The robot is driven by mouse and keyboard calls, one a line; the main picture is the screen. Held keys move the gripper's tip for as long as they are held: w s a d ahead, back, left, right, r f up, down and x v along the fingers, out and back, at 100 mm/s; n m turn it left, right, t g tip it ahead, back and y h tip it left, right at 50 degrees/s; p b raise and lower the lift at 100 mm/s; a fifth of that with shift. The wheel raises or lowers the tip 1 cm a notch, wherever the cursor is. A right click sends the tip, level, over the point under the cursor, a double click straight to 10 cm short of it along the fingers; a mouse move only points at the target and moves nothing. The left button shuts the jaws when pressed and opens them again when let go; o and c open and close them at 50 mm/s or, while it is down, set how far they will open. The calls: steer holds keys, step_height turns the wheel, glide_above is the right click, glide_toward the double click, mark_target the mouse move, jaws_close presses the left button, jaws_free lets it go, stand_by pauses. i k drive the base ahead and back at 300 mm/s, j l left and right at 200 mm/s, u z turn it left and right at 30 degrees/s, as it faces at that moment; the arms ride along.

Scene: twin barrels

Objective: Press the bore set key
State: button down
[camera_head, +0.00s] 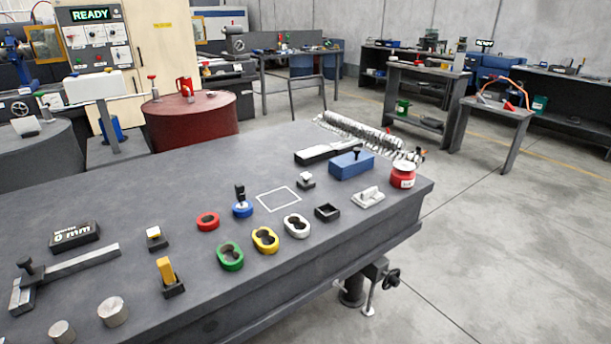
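No key with a readable "bore set" label shows in the head view. On the dark bench (130,195) there are small key-like pieces: a black block with a white top (155,238), a black block with an upright yellow tab (169,277), and another white-topped block (306,180). A black display box (75,236) with white characters lies at the left. A control panel (95,40) with a green READY display and several small buttons and dials stands at the back left. My gripper is not in view.
Red (208,221), green (230,256), yellow (265,240) and white (297,225) rings, a caliper-like tool (75,272), metal cylinders (113,311), a blue box (351,164) and a red pot (402,175) occupy the bench. A red barrel (190,120) stands behind.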

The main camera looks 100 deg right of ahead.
mark_target(306, 177)
steer(key=k+l+u, duration=0.95)
steer(key=k+u, duration=0.15)
steer(key=k, duration=0.15)
steer(key=k+u, duration=0.35)
steer(key=k+z, duration=0.15)
steer(key=k, duration=0.3)
steer(key=k+l+z, duration=0.2)
steer(key=k, duration=0.25)
steer(key=k+l+z, duration=0.15)
steer(key=k, duration=0.3)
steer(key=k+l+z, duration=0.6)
steer(key=k+l, duration=0.15)
steer(key=k, duration=0.15)
